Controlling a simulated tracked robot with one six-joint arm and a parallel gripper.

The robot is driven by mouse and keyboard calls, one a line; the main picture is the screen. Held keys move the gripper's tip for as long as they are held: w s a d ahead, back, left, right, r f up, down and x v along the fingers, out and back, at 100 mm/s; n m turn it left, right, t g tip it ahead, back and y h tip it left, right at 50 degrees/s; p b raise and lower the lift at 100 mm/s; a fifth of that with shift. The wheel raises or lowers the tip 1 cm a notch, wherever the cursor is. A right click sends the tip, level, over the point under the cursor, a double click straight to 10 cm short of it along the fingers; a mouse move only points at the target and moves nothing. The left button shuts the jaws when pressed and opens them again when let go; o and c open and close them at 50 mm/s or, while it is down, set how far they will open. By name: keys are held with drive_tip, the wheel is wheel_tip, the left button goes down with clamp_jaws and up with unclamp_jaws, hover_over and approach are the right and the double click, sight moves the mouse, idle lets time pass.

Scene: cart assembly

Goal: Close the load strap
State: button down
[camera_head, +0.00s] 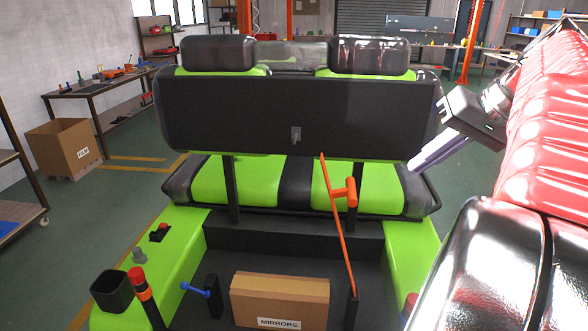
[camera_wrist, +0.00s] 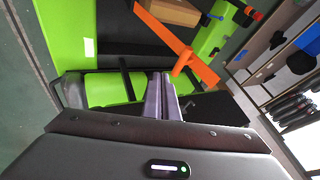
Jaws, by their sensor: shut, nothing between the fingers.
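The orange load strap (camera_head: 338,228) stands up at a lean from a black post (camera_head: 352,305) at the right of the cargo bed. An orange handle (camera_head: 345,191) sticks out from its upper part. The strap also shows in the wrist view (camera_wrist: 190,52), just beyond my fingertips. A black post (camera_head: 213,296) with a blue lever (camera_head: 194,289) stands at the left of the bed. A cardboard box (camera_head: 280,299) marked MIRRORS sits between the posts. My gripper (camera_head: 413,165) is shut and empty, right of the strap and apart from it. It also shows in the wrist view (camera_wrist: 160,76).
The black seat back (camera_head: 230,110) stands behind the strap, with green seats (camera_head: 235,182) beyond. A black cup (camera_head: 111,290) and a red-topped lever (camera_head: 142,285) are at the left. My red arm fills the right side.

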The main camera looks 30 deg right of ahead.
drive_tip(key=shift+f, duration=0.1)
drive_tip(key=w+a+f, duration=0.5)
drive_tip(key=w+f, duration=0.2)
drive_tip(key=f, duration=0.1)
drive_tip(key=shift+w, duration=0.4)
idle(0.4)
drive_tip(key=shift+f, duration=0.1)
drive_tip(key=shift+a, duration=0.1)
